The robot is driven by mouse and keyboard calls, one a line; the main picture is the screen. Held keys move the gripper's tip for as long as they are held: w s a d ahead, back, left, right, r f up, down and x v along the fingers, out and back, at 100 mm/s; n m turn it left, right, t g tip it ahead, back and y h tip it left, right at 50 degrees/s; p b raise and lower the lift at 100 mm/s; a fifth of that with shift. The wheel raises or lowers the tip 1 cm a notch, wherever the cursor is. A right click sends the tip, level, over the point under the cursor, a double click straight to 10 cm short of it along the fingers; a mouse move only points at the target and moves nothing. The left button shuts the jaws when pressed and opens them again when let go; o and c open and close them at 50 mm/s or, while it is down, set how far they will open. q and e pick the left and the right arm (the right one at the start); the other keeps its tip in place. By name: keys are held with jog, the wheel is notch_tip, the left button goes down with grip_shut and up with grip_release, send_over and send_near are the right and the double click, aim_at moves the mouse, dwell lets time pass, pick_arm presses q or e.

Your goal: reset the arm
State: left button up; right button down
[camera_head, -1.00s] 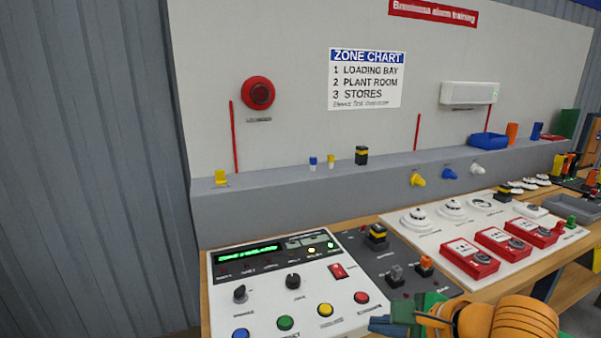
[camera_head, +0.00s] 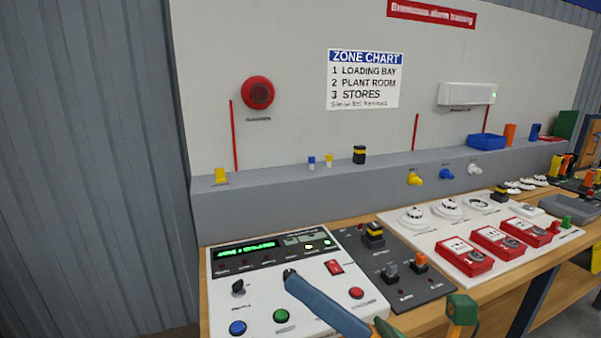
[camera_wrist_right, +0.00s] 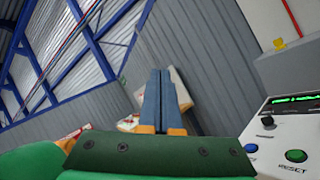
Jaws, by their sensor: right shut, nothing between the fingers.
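My right gripper (camera_head: 289,277) comes in from the bottom edge in the head view. Its long blue-grey fingers overlap the white control panel (camera_head: 228,290), pointing up and left, with the tip in front of the panel's right dark knob. They hide part of the panel's lower right. In the right wrist view the fingers (camera_wrist_right: 165,75) lie side by side, shut and empty, above the green gripper body (camera_wrist_right: 150,152). Whether the fingers touch the panel cannot be told. My left gripper is not in view.
The panel has blue (camera_head: 237,328), green (camera_head: 281,316) and red (camera_head: 356,292) buttons. A dark switch plate (camera_head: 415,292) adjoins it at right. Red call points (camera_head: 465,256) and detectors stand on a white board beyond. A grey ledge (camera_head: 300,205) runs behind. The wall at left is clear.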

jog(key=w+d+f+m+t+h, duration=0.35)
jog(key=d+m+t+h, duration=0.45)
jog(key=m, duration=0.5)
jog(key=w+d+f+m+t+h, duration=0.2)
jog(key=w+d+m+t+h, duration=0.25)
jog(key=m+h, duration=0.65)
jog(key=s+d+f+m+g+h, duration=0.1)
jog(key=d+f+m+g+h, duration=0.15)
jog(key=f+m, duration=0.45)
jog(key=d+f+m+g+h, duration=0.2)
jog(key=d+f+m+g, duration=0.2)
jog(key=f, duration=0.4)
jog(key=s+a+f+m+g+y, duration=0.25)
jog(key=s+f+m+g, duration=0.25)
jog(key=s+f+g, duration=1.05)
jog(key=s+f+t, duration=0.1)
jog(key=s+f, duration=0.2)
jog(key=f, duration=0.7)
jog(key=s+f+t, duration=0.1)
jog(key=s+f, duration=0.2)
jog(key=f, duration=0.7)
jog(key=s+d+f+g, duration=0.1)
jog(key=s+f, duration=0.8)
jog(key=s, duration=0.2)
jog(key=shift+s+d+f+n, duration=0.2)
jog(key=shift+f+n, duration=0.2)
